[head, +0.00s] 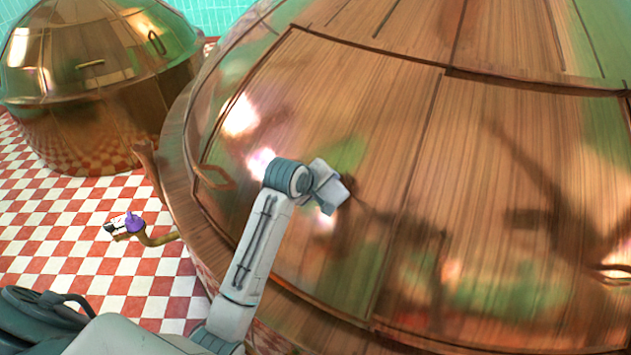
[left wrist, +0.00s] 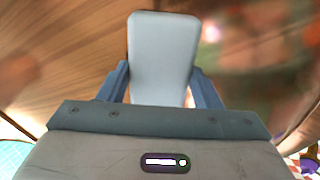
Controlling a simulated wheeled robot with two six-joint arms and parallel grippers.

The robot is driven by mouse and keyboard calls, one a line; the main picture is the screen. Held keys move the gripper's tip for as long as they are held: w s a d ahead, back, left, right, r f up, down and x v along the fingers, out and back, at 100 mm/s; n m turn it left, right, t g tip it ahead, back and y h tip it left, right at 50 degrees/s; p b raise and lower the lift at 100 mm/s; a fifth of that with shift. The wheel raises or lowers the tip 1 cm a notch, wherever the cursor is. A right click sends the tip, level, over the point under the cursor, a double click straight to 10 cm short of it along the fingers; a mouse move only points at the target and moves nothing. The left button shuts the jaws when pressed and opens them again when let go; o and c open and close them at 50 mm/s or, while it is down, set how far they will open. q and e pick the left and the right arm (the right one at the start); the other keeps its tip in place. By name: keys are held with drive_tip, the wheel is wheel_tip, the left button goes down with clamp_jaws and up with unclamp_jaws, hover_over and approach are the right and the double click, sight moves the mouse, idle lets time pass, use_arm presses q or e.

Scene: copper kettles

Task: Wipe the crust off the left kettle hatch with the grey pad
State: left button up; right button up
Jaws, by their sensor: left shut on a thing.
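The big copper kettle's left hatch (head: 330,95) is a curved, shiny panel with a handle (head: 217,177) at its left edge. My left gripper (head: 334,192) is over the middle of this hatch. In the left wrist view the gripper (left wrist: 162,88) is shut on the grey pad (left wrist: 163,55), which sticks out between its two blue-grey fingers. I cannot tell whether the pad touches the copper. My right gripper is not in view.
The right hatch (head: 520,180) lies beyond a dark seam. A smaller copper kettle (head: 100,80) stands at the upper left on the red and white checked floor (head: 60,230). A spout with a purple part (head: 134,222) juts out left of the big kettle.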

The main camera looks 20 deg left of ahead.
use_arm(q)
drive_tip(key=shift+d, duration=0.25)
drive_tip(key=shift+f, duration=0.1)
drive_tip(key=shift+w+a, duration=0.2)
drive_tip(key=shift+a, duration=1.1)
drive_tip(key=shift+w+a, duration=0.2)
drive_tip(key=shift+a, duration=1.1)
drive_tip(key=shift+w+a, duration=0.2)
drive_tip(key=shift+a, duration=1.1)
drive_tip(key=shift+d, duration=0.1)
drive_tip(key=shift+r, duration=0.2)
drive_tip(key=shift+v, duration=2.95)
